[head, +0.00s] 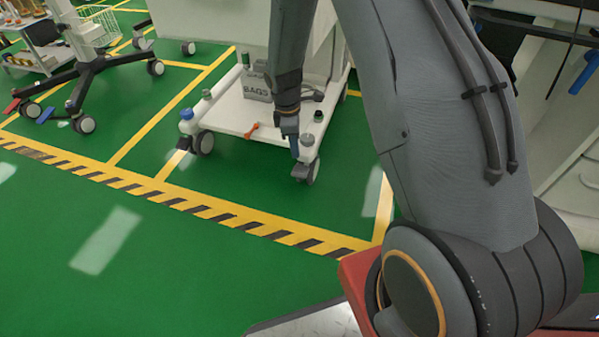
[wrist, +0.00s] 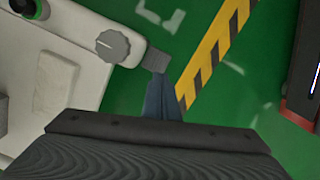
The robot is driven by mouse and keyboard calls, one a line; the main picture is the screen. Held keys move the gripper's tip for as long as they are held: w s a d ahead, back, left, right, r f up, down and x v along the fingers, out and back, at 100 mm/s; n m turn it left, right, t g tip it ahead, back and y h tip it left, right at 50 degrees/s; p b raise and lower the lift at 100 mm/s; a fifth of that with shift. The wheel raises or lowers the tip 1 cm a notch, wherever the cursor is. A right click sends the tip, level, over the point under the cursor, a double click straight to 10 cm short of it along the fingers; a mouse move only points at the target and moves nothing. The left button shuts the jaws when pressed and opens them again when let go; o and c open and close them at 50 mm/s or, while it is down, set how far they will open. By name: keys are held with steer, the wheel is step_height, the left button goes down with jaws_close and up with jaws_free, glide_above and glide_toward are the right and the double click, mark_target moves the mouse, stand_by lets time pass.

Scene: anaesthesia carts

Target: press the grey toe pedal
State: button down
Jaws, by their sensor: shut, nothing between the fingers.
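The grey toe pedal (head: 300,171) sticks out at the front right caster of the white cart base. In the wrist view the pedal (wrist: 156,60) is a small dark grey tab beside a round grey cap (wrist: 113,46) on the base corner. My gripper (head: 295,156) points down at this corner, just above the pedal. In the wrist view the blue fingertips (wrist: 160,78) are together, empty, and end right at the pedal's edge. I cannot tell whether they touch it. The fingers hide part of the caster.
The white cart base (head: 232,116) carries a grey box marked BAGS (head: 257,88) and an orange lever (head: 252,130). A blue-capped corner (head: 187,114) is at its front left. Another wheeled stand has a red pedal (head: 12,105) and blue pedal (head: 45,115). Green floor in front is clear.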

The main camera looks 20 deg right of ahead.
mark_target(298, 172)
steer(key=shift+s+d+f+b, duration=0.1)
steer(key=shift+d+f+b, duration=0.1)
steer(key=shift+f+b, duration=1.55)
steer(key=shift+s+d+f+b, duration=0.1)
steer(key=shift+d+f+b, duration=0.05)
steer(key=shift+f+b, duration=1.55)
steer(key=shift+w+f, duration=0.1)
steer(key=shift+f, duration=1)
steer(key=shift+r, duration=0.1)
steer(key=a, duration=0.1)
steer(key=a+p, duration=0.1)
steer(key=a+r+p, duration=0.1)
steer(key=shift+w, duration=0.4)
steer(key=shift+r, duration=0.1)
step_height(298, 172, up, 8)
steer(key=p, duration=0.4)
steer(key=shift+a+f, duration=0.25)
steer(key=shift+a, duration=0.05)
